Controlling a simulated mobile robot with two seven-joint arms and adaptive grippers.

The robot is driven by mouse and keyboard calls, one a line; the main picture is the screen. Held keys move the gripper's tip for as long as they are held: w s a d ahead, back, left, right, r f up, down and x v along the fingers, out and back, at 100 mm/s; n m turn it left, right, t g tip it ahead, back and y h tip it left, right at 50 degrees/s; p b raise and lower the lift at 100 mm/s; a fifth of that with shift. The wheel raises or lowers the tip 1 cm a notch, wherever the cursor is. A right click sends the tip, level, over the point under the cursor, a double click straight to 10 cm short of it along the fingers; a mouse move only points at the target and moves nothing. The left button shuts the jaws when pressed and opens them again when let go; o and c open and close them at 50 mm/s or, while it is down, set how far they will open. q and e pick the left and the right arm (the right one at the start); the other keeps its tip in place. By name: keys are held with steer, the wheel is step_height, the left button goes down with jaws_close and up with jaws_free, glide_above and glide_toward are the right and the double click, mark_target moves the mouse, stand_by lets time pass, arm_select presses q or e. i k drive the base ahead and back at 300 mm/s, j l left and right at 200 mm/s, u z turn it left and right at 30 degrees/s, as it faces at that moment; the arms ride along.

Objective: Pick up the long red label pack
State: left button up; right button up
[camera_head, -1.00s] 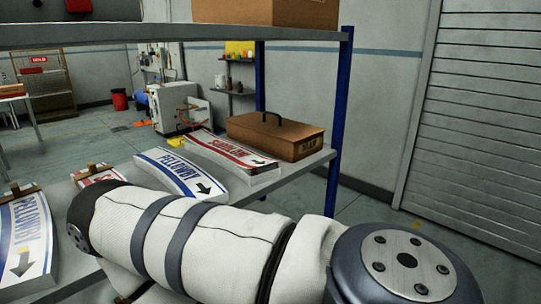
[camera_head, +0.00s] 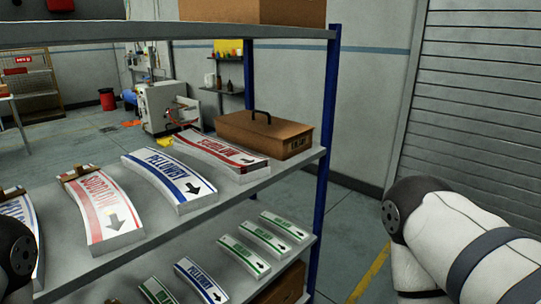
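Two long, curved white packs with red bands and black arrows lie on the middle shelf. One red label pack (camera_head: 109,221) lies at the front left, with a brown piece at its far end. The other red label pack (camera_head: 218,152) lies farther right, beside a brown case. I cannot tell which is the one meant. Neither gripper is in view. A dark part of my arm shows at the left edge, and my white right arm is at the right, clear of the shelf.
A blue label pack (camera_head: 168,181) lies between the red ones, and another is at the left edge. The brown case (camera_head: 264,136) stands at the right end of the middle shelf (camera_head: 213,211). The lower shelf holds several small green packs (camera_head: 244,256). A blue post (camera_head: 325,150) bounds the rack.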

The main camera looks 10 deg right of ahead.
mark_target(245, 168)
steer(key=i+l+u, duration=0.1)
steer(key=l, duration=0.25)
steer(key=i+l+u, duration=0.1)
steer(key=l, duration=0.25)
steer(key=i+l+u, duration=0.1)
steer(key=l, duration=0.25)
steer(key=i+l+u, duration=0.1)
steer(key=l, duration=0.25)
